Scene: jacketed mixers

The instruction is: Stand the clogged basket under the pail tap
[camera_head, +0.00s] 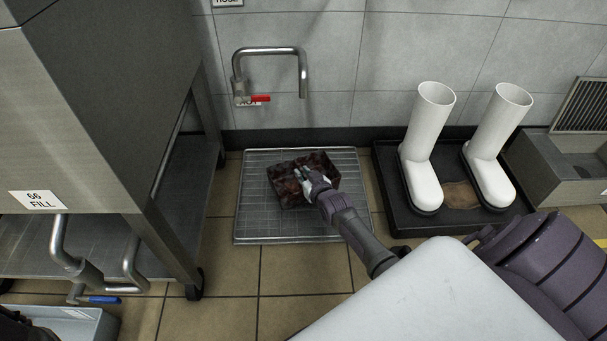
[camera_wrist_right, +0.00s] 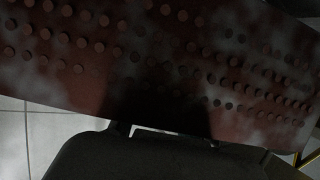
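The clogged basket (camera_head: 284,190) is a dark red-brown, blotchy box over the floor grate (camera_head: 265,228). I cannot tell whether it rests on the grate or is held just above it. The pail tap (camera_head: 270,52) is a bent steel pipe on the wall with a red lever; its spout end points down above and behind the basket. My right gripper (camera_head: 303,177) reaches in from the lower right and appears closed on the basket's near side. The basket's perforated wall (camera_wrist_right: 150,45) fills the right wrist view; the fingertips are in shadow there. My left gripper is not visible.
White boots (camera_head: 425,150) stand on a black tray (camera_head: 395,200) right of the grate. A steel machine on legs (camera_head: 110,110), with pipes and a blue-handled valve (camera_head: 98,299), stands left. A grey bin (camera_head: 70,325) is at lower left. Tiled floor (camera_head: 295,270) before the grate is clear.

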